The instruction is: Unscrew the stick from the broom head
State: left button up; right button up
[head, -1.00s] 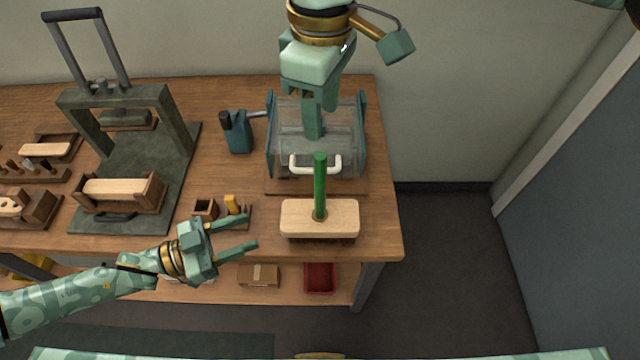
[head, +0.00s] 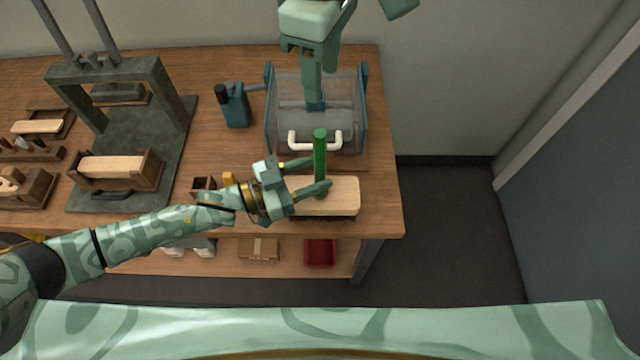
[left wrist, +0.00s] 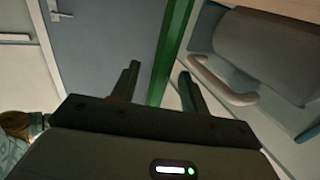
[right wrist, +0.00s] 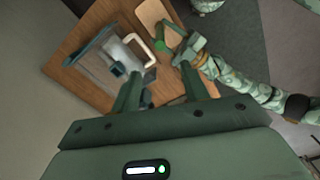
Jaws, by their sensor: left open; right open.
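The green stick (head: 320,150) stands upright in the pale wooden broom head (head: 340,197) near the table's front right. My left gripper (head: 309,174) is open, with its two fingers reaching to either side of the stick's lower part; I cannot tell whether they touch it. In the left wrist view the stick (left wrist: 172,50) runs between the open fingers (left wrist: 157,85). My right gripper (head: 314,104) points down above the clear-sided box behind the stick. In the right wrist view its fingers (right wrist: 136,95) are apart and empty, and the broom head (right wrist: 160,22) lies beyond.
The clear-sided box (head: 268,112) with a white handle (head: 315,140) stands just behind the broom head. A dark press frame (head: 175,115) stands at left, with a teal canister (head: 235,107) between. Small wooden blocks and holders lie left. The floor at right is clear.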

pick_arm(q)
jog(key=shift+x, duration=0.85)
jog(key=shift+a, duration=0.1)
